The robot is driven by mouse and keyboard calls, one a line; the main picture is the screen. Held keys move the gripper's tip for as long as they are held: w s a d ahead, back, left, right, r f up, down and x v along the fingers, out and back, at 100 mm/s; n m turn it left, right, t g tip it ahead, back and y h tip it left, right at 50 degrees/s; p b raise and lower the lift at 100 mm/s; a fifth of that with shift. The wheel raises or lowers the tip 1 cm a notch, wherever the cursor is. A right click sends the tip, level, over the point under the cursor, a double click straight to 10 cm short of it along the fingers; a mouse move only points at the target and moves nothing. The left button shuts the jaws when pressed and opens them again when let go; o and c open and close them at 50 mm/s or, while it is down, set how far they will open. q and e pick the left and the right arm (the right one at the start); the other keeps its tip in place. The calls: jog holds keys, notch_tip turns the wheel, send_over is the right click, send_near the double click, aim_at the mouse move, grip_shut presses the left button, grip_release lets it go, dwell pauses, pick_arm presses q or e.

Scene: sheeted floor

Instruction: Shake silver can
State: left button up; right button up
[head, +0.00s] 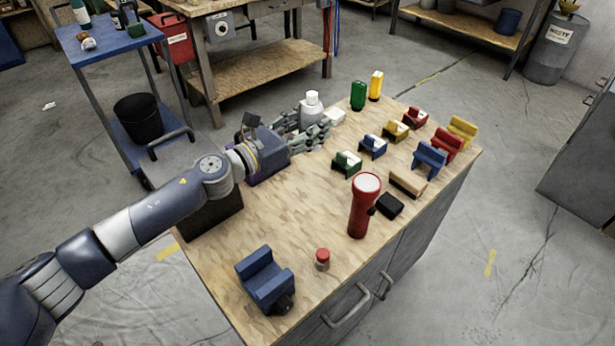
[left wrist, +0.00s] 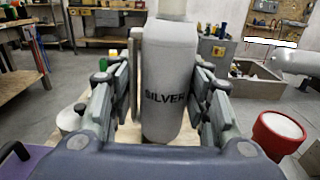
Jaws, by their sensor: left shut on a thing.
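The silver can (head: 311,102) is a grey bottle-like can with a white cap, at the far left part of the wooden worktop. In the left wrist view the can (left wrist: 169,72) is upright, with the word SILVER on its side. My left gripper (head: 314,127) is shut on it, with jointed fingers on both sides in the left wrist view (left wrist: 168,108). The fingers hide part of its lower body in the head view. I cannot tell whether its base touches the worktop. My right gripper is not in view.
The wooden worktop (head: 290,205) holds a red flashlight (head: 361,215), a blue vise-like block (head: 263,279), a small red-topped jar (head: 322,259) and several coloured blocks at the right. Green (head: 358,96) and yellow (head: 376,86) containers stand behind. The worktop's middle is mostly clear.

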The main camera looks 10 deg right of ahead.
aim_at(303, 116)
pick_arm(q)
notch_tip(303, 116, up, 3)
jog(key=shift+s+r, duration=0.1)
jog(key=shift+s+f, duration=0.15)
jog(key=shift+f, duration=3.35)
jog(key=shift+w+r, duration=0.1)
jog(key=shift+w, duration=0.15)
jog(key=r, duration=0.7)
jog(key=shift+s, duration=0.2)
notch_tip(303, 116, down, 8)
jog(key=shift+w+r, duration=0.1)
jog(key=shift+r, duration=0.1)
jog(key=shift+w+r, duration=0.1)
